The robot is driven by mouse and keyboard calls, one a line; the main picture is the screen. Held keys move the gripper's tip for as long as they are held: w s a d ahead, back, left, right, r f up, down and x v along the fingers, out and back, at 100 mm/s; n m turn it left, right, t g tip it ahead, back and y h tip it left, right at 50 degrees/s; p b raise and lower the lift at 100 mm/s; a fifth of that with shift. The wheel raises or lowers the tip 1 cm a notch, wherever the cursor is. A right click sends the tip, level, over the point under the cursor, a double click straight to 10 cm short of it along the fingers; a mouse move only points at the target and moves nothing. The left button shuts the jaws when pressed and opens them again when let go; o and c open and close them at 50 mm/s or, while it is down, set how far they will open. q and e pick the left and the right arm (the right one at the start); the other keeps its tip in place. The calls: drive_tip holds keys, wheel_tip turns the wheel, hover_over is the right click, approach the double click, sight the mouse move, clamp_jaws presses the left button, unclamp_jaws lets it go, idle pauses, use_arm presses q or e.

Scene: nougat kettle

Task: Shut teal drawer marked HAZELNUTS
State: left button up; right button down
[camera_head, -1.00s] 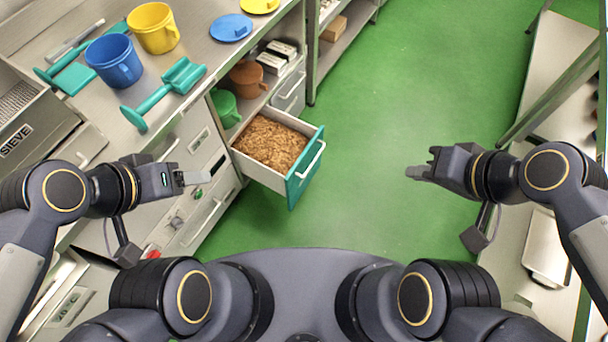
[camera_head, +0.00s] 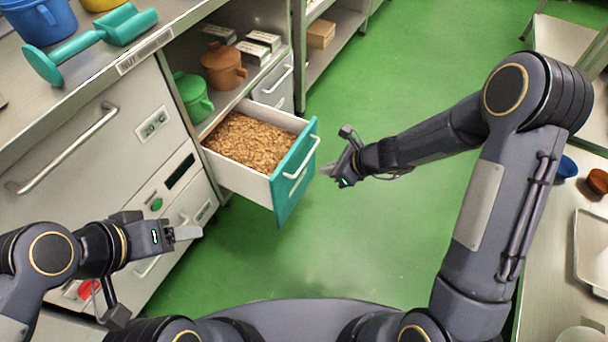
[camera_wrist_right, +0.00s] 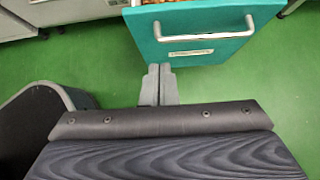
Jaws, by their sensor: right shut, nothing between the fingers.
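The teal-fronted drawer (camera_head: 293,176) stands pulled out from the cabinet, filled with chopped brown nuts (camera_head: 252,143). Its front has a pale bar handle, and in the right wrist view the teal front (camera_wrist_right: 205,42) carries a label too small to read. My right gripper (camera_head: 328,172) is shut and empty, just to the right of the drawer front. In the right wrist view its fingertips (camera_wrist_right: 159,70) point toward the lower left part of the front; I cannot tell if they touch. My left gripper (camera_head: 196,232) is at the lower left, by the cabinet, its jaw state unclear.
A green mug (camera_head: 193,97) and a brown mug (camera_head: 222,66) stand on the shelf above and behind the drawer. A teal scoop (camera_head: 125,24) lies on the left counter. Green floor (camera_head: 400,230) is clear to the right of the drawer.

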drive_tip(key=b+x, duration=0.3)
drive_tip(key=x, duration=0.7)
drive_tip(key=shift+s+b, duration=0.1)
drive_tip(key=shift+b, duration=0.3)
drive_tip(key=shift+w+a+r, duration=0.15)
drive_tip(key=shift+w+a, duration=0.15)
drive_tip(key=shift+a, duration=0.2)
drive_tip(key=shift+w+a+r, duration=0.1)
drive_tip(key=shift+w+a, duration=0.2)
drive_tip(key=shift+a, duration=0.25)
use_arm(q)
drive_tip(key=shift+f, duration=1.75)
use_arm(e)
drive_tip(key=shift+w+a, duration=0.4)
drive_tip(key=shift+a, duration=0.2)
